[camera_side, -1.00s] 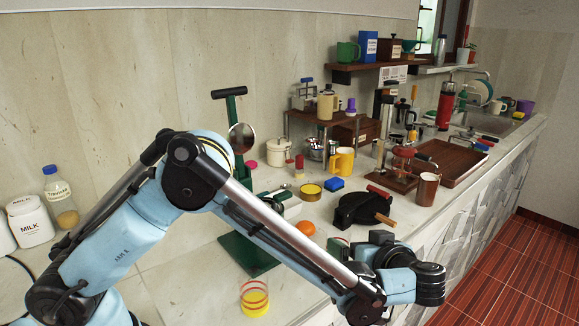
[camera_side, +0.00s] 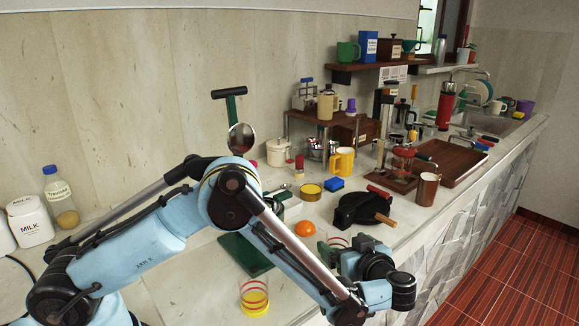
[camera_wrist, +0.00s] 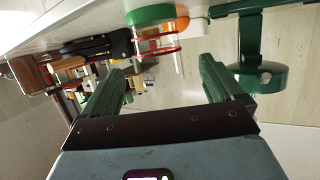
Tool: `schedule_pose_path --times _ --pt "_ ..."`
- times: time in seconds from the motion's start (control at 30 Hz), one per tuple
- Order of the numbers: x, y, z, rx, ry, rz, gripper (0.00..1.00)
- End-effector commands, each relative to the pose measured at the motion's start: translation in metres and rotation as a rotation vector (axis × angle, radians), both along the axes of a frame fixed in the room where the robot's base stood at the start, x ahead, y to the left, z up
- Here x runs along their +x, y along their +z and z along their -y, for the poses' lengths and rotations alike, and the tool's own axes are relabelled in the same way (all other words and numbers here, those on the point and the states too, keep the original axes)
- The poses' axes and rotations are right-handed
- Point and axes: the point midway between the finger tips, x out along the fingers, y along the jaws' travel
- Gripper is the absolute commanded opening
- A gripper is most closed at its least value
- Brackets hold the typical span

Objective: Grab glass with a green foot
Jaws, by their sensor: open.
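A clear glass with red rings and a green foot (camera_wrist: 151,15) is in the wrist view, upside down in that picture. It lies beyond my fingertips and between them sideways, apart from both. In the side view only the ringed upper part of the glass (camera_side: 338,241) shows, just behind my gripper (camera_side: 328,256); its foot is hidden there. My gripper also shows in the wrist view (camera_wrist: 161,70), with its two green fingers spread wide and nothing between them. A similar red-ringed glass with a yellow foot (camera_side: 254,298) stands nearer the camera.
An orange (camera_side: 305,229) stands close to the green-footed glass. A black waffle-iron-like appliance (camera_side: 362,208) is behind it, and a green stand with a base plate (camera_side: 236,250) is to the left. The counter's front edge is close on the right.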

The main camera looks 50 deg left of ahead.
Motion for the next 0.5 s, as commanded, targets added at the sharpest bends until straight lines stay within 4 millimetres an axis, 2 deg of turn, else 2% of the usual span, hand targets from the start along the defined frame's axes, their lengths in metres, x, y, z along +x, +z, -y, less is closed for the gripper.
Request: schedule_pose_path --times 0.2,0.5 --pt "0.01 -0.01 -0.028 0.0 0.003 -0.001 0.94" --pt "0.013 -0.012 -0.034 0.0 0.0 0.0 0.94"
